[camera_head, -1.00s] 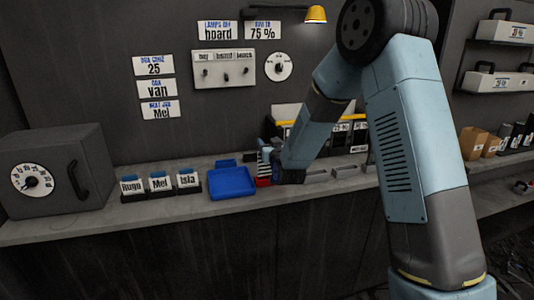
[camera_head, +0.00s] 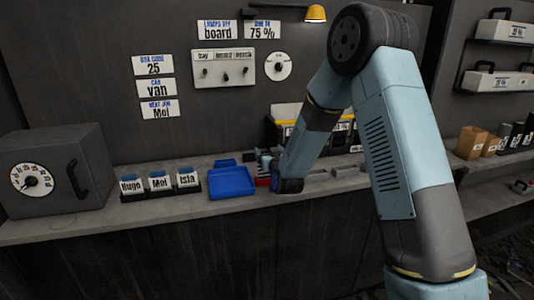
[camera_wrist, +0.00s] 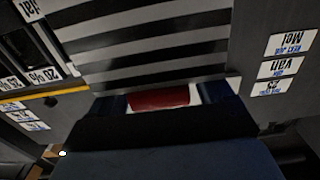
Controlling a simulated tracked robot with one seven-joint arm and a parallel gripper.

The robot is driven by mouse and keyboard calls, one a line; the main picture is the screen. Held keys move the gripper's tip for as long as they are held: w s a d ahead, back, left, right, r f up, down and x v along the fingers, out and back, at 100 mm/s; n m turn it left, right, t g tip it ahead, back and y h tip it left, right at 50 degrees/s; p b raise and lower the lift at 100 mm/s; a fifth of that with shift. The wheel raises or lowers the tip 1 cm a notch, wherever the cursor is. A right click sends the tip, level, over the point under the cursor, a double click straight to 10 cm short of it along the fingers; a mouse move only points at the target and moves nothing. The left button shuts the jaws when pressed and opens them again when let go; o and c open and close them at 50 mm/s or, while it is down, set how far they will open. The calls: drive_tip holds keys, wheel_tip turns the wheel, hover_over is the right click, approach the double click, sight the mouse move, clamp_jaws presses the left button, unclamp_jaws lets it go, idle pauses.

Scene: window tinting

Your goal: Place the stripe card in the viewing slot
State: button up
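The stripe card (camera_wrist: 150,42), with broad black and white stripes, fills the upper middle of the wrist view. Its near edge lies at my gripper (camera_wrist: 160,99), whose dark fingers stand on both sides of a red piece (camera_wrist: 160,100) with white around it. The fingers appear shut on this red grip of the card. In the head view my gripper end (camera_head: 287,184) is low over the bench, right of the blue tray. The card is small and mostly hidden there. I cannot clearly make out the viewing slot.
The blue tray (camera_head: 232,182) and name-card holders (camera_head: 159,181) stand left on the bench, with a dark safe (camera_head: 55,168) beyond them. Low grey blocks (camera_head: 347,171) lie right of my gripper. A yellow-edged rack stands behind it. A lamp (camera_head: 315,13) hangs above.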

drive_tip(key=v, duration=1.2)
drive_tip(key=shift+r, duration=0.15)
drive_tip(key=shift+r, duration=0.15)
drive_tip(key=s+d+r+g+h, duration=0.3)
drive_tip(key=s+d+r+g, duration=0.4)
drive_tip(key=d+r, duration=0.45)
drive_tip(key=s+d+r+m+g, duration=0.1)
drive_tip(key=s+d, duration=0.2)
drive_tip(key=s, duration=0.6)
drive_tip(key=s+d+r+m+g+h, duration=0.1)
drive_tip(key=s+d+r+g, duration=0.1)
drive_tip(key=s, duration=0.7)
drive_tip(key=s+d+r+m+g+h, duration=0.1)
drive_tip(key=s+d, duration=0.3)
drive_tip(key=s, duration=0.5)
drive_tip(key=shift+r+g, duration=0.4)
drive_tip(key=shift+r, duration=0.3)
